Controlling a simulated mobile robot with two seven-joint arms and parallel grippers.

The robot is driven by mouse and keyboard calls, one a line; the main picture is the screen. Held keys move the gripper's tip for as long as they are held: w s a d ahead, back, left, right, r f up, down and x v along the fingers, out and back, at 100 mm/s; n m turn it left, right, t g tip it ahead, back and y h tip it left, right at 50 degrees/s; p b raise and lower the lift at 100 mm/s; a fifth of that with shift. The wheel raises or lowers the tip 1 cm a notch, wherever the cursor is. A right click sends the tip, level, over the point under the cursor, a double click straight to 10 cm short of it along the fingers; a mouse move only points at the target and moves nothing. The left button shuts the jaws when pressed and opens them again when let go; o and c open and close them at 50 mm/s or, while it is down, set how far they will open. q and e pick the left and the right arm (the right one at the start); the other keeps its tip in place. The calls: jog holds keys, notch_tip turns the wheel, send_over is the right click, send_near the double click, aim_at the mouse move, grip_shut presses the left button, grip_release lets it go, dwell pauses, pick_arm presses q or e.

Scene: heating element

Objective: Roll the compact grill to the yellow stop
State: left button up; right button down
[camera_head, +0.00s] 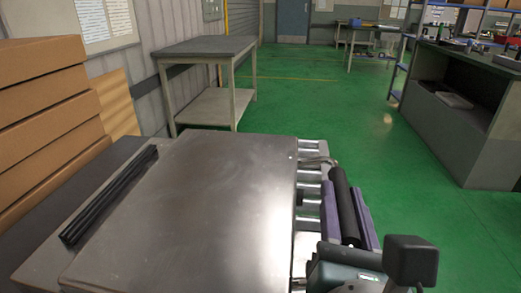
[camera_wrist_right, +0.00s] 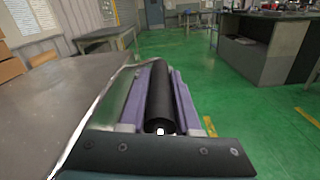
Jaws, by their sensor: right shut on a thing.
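The compact grill appears to be the large metal box with a flat steel top (camera_head: 200,200) filling the lower middle of the head view. Its edge also shows at left in the right wrist view (camera_wrist_right: 60,105). A black cylindrical handle (camera_head: 344,203) runs along its right side. My right gripper (camera_head: 345,207) has its purple fingers on both sides of this handle, shut on it. The handle lies between the fingers in the right wrist view (camera_wrist_right: 161,95). Yellow floor marks (camera_wrist_right: 209,126) lie right of the gripper; I cannot tell whether one is the yellow stop. My left gripper is out of view.
Stacked cardboard boxes (camera_head: 45,120) stand at left. A grey table (camera_head: 205,47) stands beyond the grill by the wall. A grey cabinet (camera_head: 445,125) stands at right. Open green floor (camera_head: 330,110) lies between them. A faint yellow line (camera_head: 290,78) crosses it farther back.

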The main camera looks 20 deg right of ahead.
jog(key=shift+s+a, duration=0.15)
jog(key=shift+s, duration=0.05)
jog(key=c, duration=0.6)
grip_release()
jog(key=shift+s, duration=0.1)
jog(key=v, duration=0.9)
jog(key=shift+s+a, duration=0.25)
jog(key=shift+s, duration=0.05)
